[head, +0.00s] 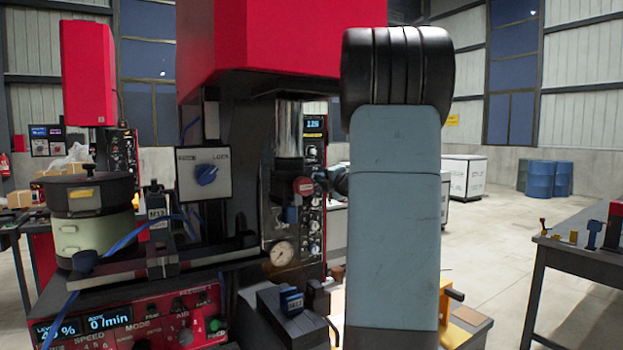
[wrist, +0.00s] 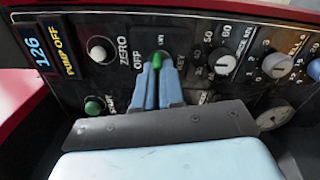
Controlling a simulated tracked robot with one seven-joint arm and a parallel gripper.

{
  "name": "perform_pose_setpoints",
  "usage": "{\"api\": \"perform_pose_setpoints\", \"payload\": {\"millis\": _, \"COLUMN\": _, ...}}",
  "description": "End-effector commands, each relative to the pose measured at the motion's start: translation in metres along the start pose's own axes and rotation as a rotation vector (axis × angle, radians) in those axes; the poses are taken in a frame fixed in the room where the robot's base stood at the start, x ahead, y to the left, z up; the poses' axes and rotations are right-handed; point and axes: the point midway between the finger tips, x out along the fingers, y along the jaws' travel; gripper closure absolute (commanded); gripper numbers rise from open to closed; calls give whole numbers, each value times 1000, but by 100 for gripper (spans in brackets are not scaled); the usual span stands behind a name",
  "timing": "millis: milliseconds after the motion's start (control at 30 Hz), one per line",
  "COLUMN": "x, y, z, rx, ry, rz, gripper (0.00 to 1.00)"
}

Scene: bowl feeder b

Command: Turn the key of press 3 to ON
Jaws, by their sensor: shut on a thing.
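In the wrist view, my gripper (wrist: 157,80) has its two blue fingers shut on a small green key (wrist: 158,57) on a dark control panel (wrist: 205,28). OFF is printed left of the key, KEY to its right, and a small mark that looks like ON above it. The key's visible end stands roughly upright in the picture, but the fingers hide its lower part. The panel's display (wrist: 50,52) reads 126 and PUMP OFF. In the head view, the panel (head: 312,160) stands beneath a red press head (head: 262,45), and my arm hides the key and fingertips.
White knobs (wrist: 222,60) and a round button (wrist: 98,50) sit close to my fingers. A gauge (head: 283,253) is low on the press. A switch box with a blue knob (head: 206,174) and a bowl feeder (head: 92,210) stand left.

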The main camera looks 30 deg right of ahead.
Motion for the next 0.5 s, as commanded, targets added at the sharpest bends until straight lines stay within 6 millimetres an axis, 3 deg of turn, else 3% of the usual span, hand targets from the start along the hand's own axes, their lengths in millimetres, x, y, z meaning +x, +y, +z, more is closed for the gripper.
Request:
{"api": "perform_pose_setpoints", "payload": {"millis": 300, "x": 0, "y": 0, "z": 0, "rx": 267, "ry": 0, "rz": 0, "gripper": 100}}
{"api": "perform_pose_setpoints", "payload": {"millis": 500, "x": 0, "y": 0, "z": 0, "rx": 308, "ry": 0, "rz": 0, "gripper": 100}}
